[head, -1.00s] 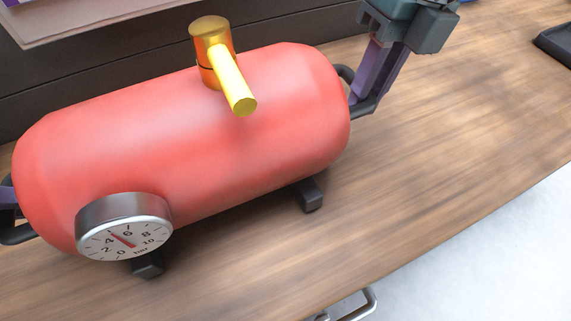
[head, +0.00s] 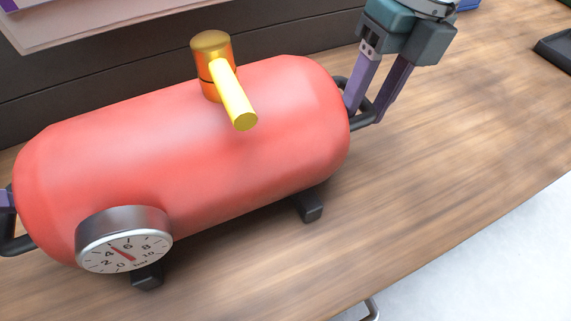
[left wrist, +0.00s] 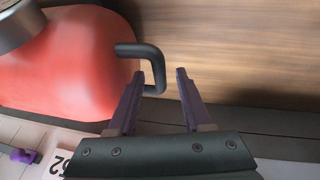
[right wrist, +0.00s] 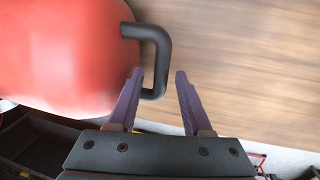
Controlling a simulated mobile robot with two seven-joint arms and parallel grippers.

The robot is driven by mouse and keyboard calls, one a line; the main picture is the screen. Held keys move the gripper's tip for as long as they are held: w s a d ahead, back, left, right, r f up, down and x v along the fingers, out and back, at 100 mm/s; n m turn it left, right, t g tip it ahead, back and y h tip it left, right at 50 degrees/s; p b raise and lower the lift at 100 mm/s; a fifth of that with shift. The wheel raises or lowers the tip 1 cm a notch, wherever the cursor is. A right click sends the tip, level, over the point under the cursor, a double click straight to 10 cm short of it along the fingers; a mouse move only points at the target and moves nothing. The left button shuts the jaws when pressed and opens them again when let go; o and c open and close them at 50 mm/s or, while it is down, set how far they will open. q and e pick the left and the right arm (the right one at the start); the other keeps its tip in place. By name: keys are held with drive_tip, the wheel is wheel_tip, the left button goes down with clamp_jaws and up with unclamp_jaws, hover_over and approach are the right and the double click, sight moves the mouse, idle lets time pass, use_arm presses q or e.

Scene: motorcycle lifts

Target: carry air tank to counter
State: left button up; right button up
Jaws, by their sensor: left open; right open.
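The red air tank (head: 190,150) stands on its black feet on the wooden counter (head: 420,190). It has a yellow valve on top and a round gauge (head: 124,248) at its front left. My right gripper (head: 365,115) is open at the tank's right handle; in the right wrist view its fingers (right wrist: 158,75) stand either side of the black handle (right wrist: 160,50). My left gripper (head: 3,203) is mostly out of the head view at the tank's left end. In the left wrist view its open fingers (left wrist: 160,75) are either side of the left handle (left wrist: 152,55).
A dark tray (head: 555,48) lies at the counter's far right. A dark panel (head: 110,70) rises behind the tank. The counter right of the tank is clear, and its front edge runs diagonally at lower right.

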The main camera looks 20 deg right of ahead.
drive_tip(key=shift+r, duration=0.35)
use_arm(q)
drive_tip(key=v, duration=0.7)
use_arm(e)
wheel_tip(320, 180, up, 11)
drive_tip(key=d, duration=0.2)
drive_tip(key=shift+d, duration=0.15)
use_arm(q)
drive_tip(key=shift+s, duration=0.1)
use_arm(e)
drive_tip(key=shift+w, duration=0.1)
